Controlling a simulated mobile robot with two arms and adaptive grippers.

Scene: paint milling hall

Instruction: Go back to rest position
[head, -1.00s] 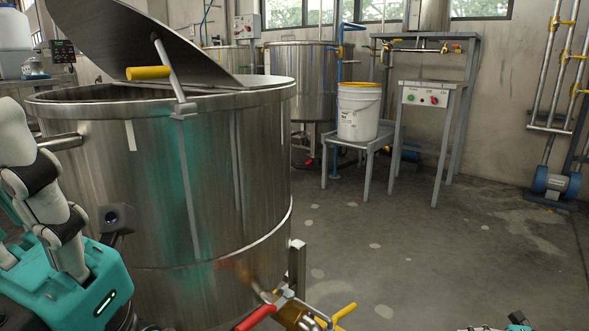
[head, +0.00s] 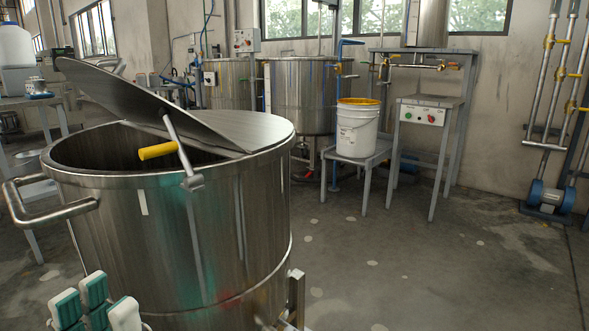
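My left gripper (head: 96,308) shows at the bottom left of the head view, with white and teal fingers pointing up. The fingers stand apart with gaps between them, and I see nothing held in them. It appears in front of the lower left side of a large steel vat (head: 185,245). Its wrist and arm are below the picture edge. My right gripper is not in view.
A white bucket (head: 357,132) stands on a grey stand (head: 362,160) beside a control table (head: 423,114). The floor (head: 430,250) at the right is clear.

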